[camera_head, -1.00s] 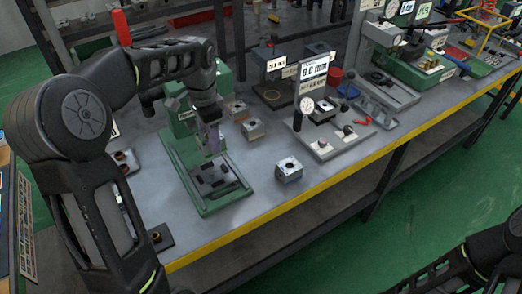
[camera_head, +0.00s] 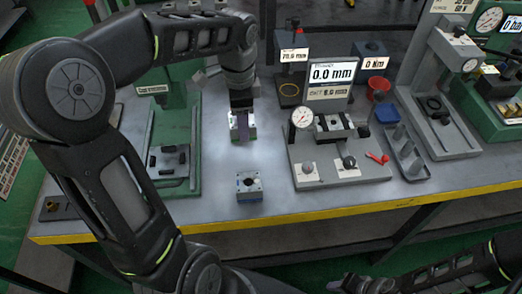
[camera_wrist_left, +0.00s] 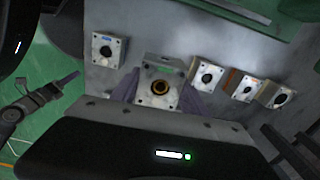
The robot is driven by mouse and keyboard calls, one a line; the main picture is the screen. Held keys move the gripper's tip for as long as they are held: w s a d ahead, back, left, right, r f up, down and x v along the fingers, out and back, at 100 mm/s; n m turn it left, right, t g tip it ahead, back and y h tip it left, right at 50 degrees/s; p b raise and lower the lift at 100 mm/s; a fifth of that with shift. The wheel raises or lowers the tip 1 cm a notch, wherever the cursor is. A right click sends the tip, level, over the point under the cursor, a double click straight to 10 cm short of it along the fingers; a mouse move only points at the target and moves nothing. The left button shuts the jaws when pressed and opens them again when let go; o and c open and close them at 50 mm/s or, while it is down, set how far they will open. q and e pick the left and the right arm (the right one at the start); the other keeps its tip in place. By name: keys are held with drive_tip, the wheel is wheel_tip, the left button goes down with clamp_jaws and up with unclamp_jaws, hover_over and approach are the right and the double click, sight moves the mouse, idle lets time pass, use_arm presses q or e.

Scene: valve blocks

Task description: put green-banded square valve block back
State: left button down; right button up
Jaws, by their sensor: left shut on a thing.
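My left gripper (camera_head: 241,122) is shut on a metal valve block (camera_head: 243,134), just right of the green press stand. In the left wrist view the held block (camera_wrist_left: 146,97) sits between the two purple fingers, with a green mark at its upper edge and a dark round bore in its face. I cannot tell whether it touches the bench. A second valve block (camera_head: 249,187) stands in front of it, nearer the bench edge; it also shows in the wrist view (camera_wrist_left: 108,49) with a blue mark. My right arm shows at lower right; its jaw state is unclear.
More blocks (camera_wrist_left: 207,75) stand in a row in the wrist view. The green press stand (camera_head: 190,165) is at left. A dial gauge fixture (camera_head: 340,160) with a 0.0 mm display is at right. The grey bench (camera_head: 222,205) has a yellow front edge.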

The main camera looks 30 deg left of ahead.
use_arm(q)
drive_tip(key=shift+d, duration=0.2)
drive_tip(key=shift+w, duration=0.15)
drive_tip(key=shift+s+a+m, duration=0.15)
drive_tip(key=shift+s+m, duration=0.05)
drive_tip(key=shift+m, duration=0.1)
drive_tip(key=shift+w+f, duration=0.1)
drive_tip(key=shift+f, duration=3.1)
drive_tip(key=shift+f, duration=1.85)
drive_tip(key=shift+f, duration=0.1)
